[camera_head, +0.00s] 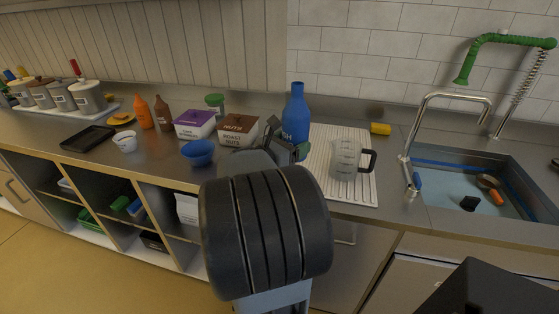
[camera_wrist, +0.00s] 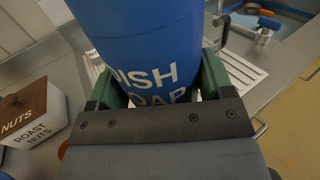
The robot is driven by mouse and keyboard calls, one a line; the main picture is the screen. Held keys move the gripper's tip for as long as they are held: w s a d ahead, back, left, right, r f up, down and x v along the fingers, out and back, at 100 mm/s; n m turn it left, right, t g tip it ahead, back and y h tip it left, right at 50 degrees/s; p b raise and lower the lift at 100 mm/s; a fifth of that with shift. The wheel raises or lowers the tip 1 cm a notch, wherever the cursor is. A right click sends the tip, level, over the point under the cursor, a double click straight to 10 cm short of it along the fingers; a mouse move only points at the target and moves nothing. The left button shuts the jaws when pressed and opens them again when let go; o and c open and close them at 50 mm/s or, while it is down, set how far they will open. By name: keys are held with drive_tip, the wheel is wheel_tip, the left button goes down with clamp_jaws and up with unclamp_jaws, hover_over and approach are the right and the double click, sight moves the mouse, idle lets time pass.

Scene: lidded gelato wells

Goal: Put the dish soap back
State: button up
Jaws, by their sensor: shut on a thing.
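The dish soap is a blue bottle (camera_head: 295,115) with a narrower blue neck and white lettering. It stands upright at the back of the steel counter, by the left edge of the white ribbed drainboard (camera_head: 359,190). It fills the top middle of the wrist view (camera_wrist: 150,50), where "DISH SOAP" is partly readable. My gripper (camera_wrist: 155,92) is shut on the bottle, with green-padded fingers on either side of it. In the head view my gripper (camera_head: 287,150) is partly hidden behind my own arm. The bottle's base is hidden, so I cannot tell whether it touches the counter.
A nuts box (camera_head: 238,131) and a sprinkles box (camera_head: 194,124) stand left of the bottle. A blue bowl (camera_head: 198,152) is in front of them. A clear jug (camera_head: 346,158) stands on the drainboard. A yellow sponge (camera_head: 380,128) lies behind it. The sink (camera_head: 470,185) is at right.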

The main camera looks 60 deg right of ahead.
drive_tip(key=w+d+f, duration=0.1)
drive_tip(key=w+f, duration=0.1)
drive_tip(key=w+d+f, duration=0.2)
drive_tip(key=w, duration=0.1)
drive_tip(key=w+d+f, duration=0.2)
drive_tip(key=f, duration=0.1)
drive_tip(key=shift+w+d, duration=0.15)
drive_tip(key=shift+w+d+f, duration=0.25)
drive_tip(key=shift+w+f, duration=0.15)
drive_tip(key=shift+f, duration=0.15)
drive_tip(key=shift+f+b, duration=0.3)
drive_tip(key=shift+f, duration=1.25)
drive_tip(key=shift+f, duration=0.1)
drive_tip(key=shift+f, duration=0.15)
drive_tip(key=o, duration=0.9)
